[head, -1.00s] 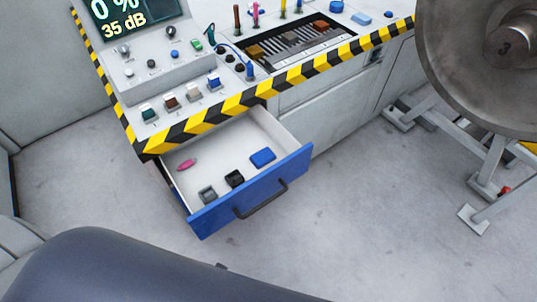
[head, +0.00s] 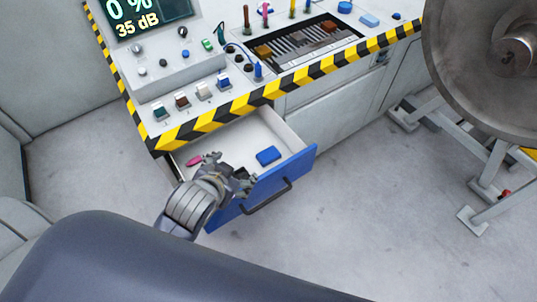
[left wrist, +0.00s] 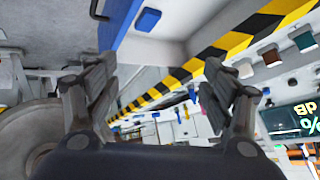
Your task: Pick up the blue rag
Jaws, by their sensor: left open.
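A flat blue piece that looks like the folded blue rag (head: 268,156) lies in the open drawer (head: 281,130), towards its right side. It also shows near the top of the left wrist view (left wrist: 148,19). My left gripper (head: 229,168) is over the left and front part of the drawer, to the left of the blue piece and apart from it. In the left wrist view its two fingers (left wrist: 158,63) are spread wide with nothing between them. My right gripper is not in view.
A pink item (head: 194,161) lies at the drawer's left. A dark item is partly hidden behind my gripper. The drawer's blue front (head: 300,163) has a dark handle. The striped console edge (head: 250,107) overhangs the drawer. A wheelset (head: 490,60) stands at the right.

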